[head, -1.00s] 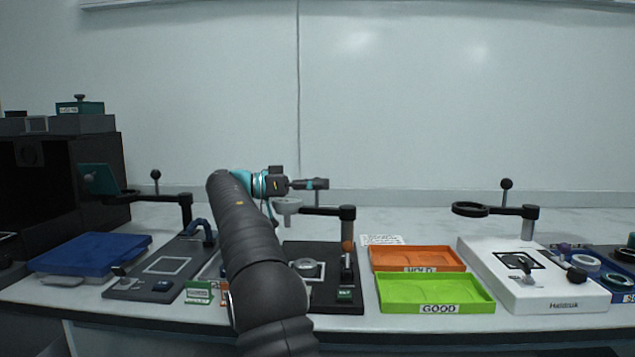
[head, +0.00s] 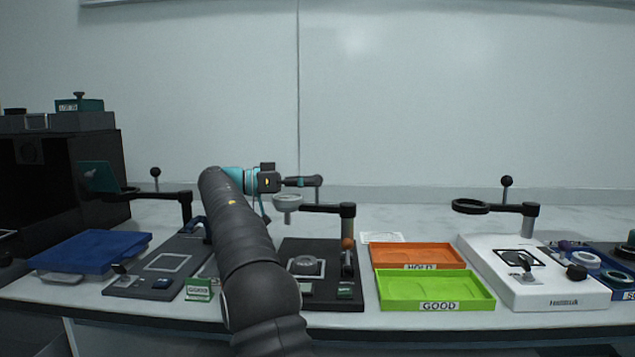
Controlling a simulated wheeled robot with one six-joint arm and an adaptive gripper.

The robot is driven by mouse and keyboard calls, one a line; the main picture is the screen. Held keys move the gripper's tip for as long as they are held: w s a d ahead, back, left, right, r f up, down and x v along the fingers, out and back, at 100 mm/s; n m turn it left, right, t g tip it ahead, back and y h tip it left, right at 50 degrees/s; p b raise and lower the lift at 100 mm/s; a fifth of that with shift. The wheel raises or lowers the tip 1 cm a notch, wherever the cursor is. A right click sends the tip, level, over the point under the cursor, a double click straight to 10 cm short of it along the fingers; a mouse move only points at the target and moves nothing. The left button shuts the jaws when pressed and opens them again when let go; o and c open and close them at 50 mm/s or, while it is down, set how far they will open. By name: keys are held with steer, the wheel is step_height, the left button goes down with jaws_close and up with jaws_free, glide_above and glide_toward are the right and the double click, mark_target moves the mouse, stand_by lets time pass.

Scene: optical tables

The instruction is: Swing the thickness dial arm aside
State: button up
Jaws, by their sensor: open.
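The thickness station is a black base (head: 325,264) in the middle of the bench, with a post at its back right. The dial arm (head: 320,208) reaches left from this post and carries a pale round dial (head: 288,203) at its end, above a round seat (head: 306,266) on the base. My gripper (head: 314,182) is above and behind the dial arm, pointing right. It looks apart from the arm and holds nothing that I can see. Its fingers are small and seen side-on. My own arm hides the left part of the base.
Orange HOLD (head: 417,257) and green GOOD (head: 436,291) trays lie right of the station. A white station (head: 545,290) with a ring arm (head: 495,208) stands further right. A dark station (head: 150,280) and blue tray (head: 90,252) are at left. Space above the trays is clear.

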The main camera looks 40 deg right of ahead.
mark_target(287, 199)
steer(key=v, duration=0.5)
steer(key=shift+w+a, duration=0.2)
steer(key=shift+a, duration=0.1)
steer(key=shift+s+d, duration=0.1)
